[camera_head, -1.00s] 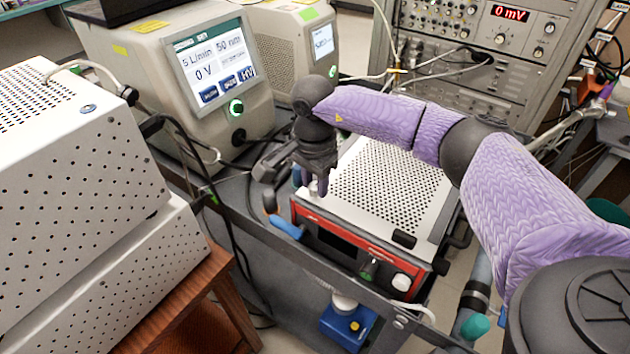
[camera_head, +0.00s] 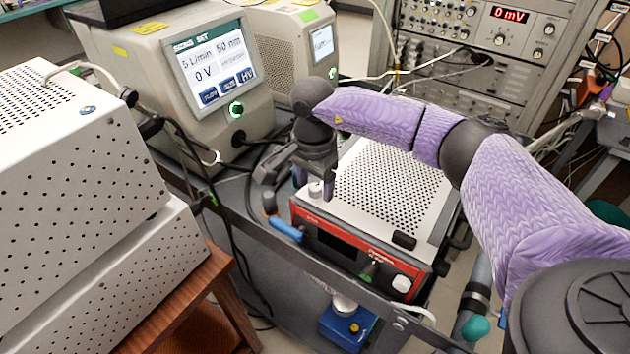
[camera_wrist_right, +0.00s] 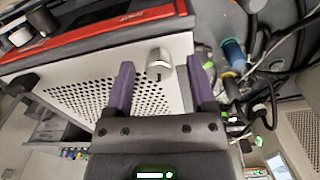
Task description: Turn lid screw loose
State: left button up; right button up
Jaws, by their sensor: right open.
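The lid screw (camera_head: 315,188) is a small silver knob standing on the front left corner of the white perforated lid (camera_head: 385,185) of a red-fronted box. In the right wrist view the screw (camera_wrist_right: 160,63) shows between the two purple fingers. My right gripper (camera_head: 314,182) points down over that corner with its jaws open. One finger is on each side of the screw, with a visible gap on both sides. My left gripper is not in view.
The red front panel (camera_head: 350,250) faces the cart's edge. A blue-handled tool (camera_head: 285,228) lies left of the box. A monitor unit (camera_head: 205,75) stands behind, and a white perforated housing (camera_head: 75,190) fills the left. Loose cables run between them.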

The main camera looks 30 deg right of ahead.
aim_at(313, 186)
notch_tip(313, 186, up, 10)
jog(key=p, duration=0.2)
jog(key=shift+w+a+f, duration=0.1)
